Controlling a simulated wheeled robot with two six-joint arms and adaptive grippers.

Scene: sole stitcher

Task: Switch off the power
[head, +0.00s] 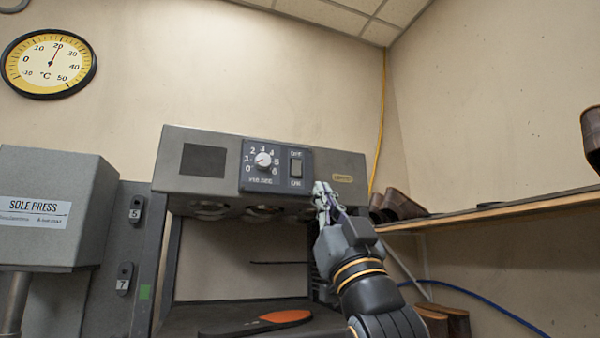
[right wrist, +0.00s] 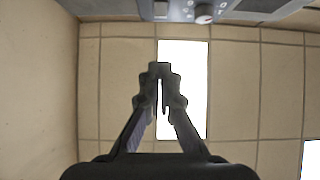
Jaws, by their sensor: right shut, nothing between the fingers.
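The power switch (head: 296,167) is a rocker in a dark panel on the front of the grey machine head (head: 345,172). A label above it seems to read OFF and one below it ON; I cannot tell which way it is tipped. My right gripper (head: 322,190) is shut and empty, just right of and a little below the switch in the head view. In the right wrist view, the shut fingertips (right wrist: 160,70) show against the ceiling, and the switch (right wrist: 160,8) is at the top edge, apart from them. My left gripper is out of view.
A numbered dial (head: 264,160) sits left of the switch. The sole press (head: 50,235) stands at left. A wooden shelf (head: 490,212) with dark shoe-like items (head: 398,205) is at right. An orange and black sole (head: 285,316) lies on the machine's lower bed.

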